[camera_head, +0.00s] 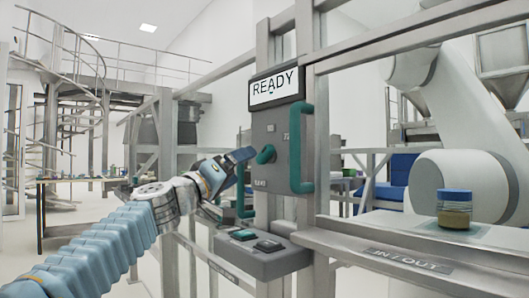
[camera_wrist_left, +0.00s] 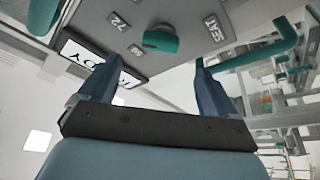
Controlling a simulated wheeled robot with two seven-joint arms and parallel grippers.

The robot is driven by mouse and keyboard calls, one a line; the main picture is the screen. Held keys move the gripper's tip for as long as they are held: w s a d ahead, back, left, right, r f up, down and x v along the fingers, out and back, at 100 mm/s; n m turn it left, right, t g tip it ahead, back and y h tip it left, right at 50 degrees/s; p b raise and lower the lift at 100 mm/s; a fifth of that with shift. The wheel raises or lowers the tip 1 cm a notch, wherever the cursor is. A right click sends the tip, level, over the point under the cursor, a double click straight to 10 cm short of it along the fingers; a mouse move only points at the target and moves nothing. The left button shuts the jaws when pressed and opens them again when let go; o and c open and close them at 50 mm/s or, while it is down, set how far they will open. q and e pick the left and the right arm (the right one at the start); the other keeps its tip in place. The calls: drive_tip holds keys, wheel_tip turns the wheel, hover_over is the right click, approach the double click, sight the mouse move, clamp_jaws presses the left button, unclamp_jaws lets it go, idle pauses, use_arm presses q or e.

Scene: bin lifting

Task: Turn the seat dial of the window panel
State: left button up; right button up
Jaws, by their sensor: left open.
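The grey window panel (camera_head: 287,172) stands upright on a metal frame, with a READY display (camera_head: 277,88) on top. Its green seat dial (camera_head: 266,154) sits mid-panel; the dial also shows in the left wrist view (camera_wrist_left: 160,40), near labels reading 72 and SEAT (camera_wrist_left: 213,28). My left gripper (camera_head: 247,158) is open, in front of the panel just left of the dial. In the left wrist view its two fingers (camera_wrist_left: 157,68) are apart with nothing between them, and the dial lies beyond the gap. Contact is not visible. My right gripper is not in view.
A green handle (camera_head: 306,150) runs up the panel's right side, near the dial. A button box (camera_head: 262,259) juts out below. A blue-lidded jar (camera_head: 454,212) stands on the IN/OUT shelf (camera_head: 420,262) at right. Metal posts and rails surround the panel.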

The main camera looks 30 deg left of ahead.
sight(262, 156)
use_arm(q)
drive_tip(key=p+x, duration=0.4)
drive_tip(key=x, duration=0.4)
drive_tip(key=shift+w+r, duration=0.2)
drive_tip(key=shift+r, duration=0.05)
drive_tip(key=shift+w+p, duration=0.4)
drive_tip(key=shift+w, duration=0.05)
drive_tip(key=shift+f, duration=0.1)
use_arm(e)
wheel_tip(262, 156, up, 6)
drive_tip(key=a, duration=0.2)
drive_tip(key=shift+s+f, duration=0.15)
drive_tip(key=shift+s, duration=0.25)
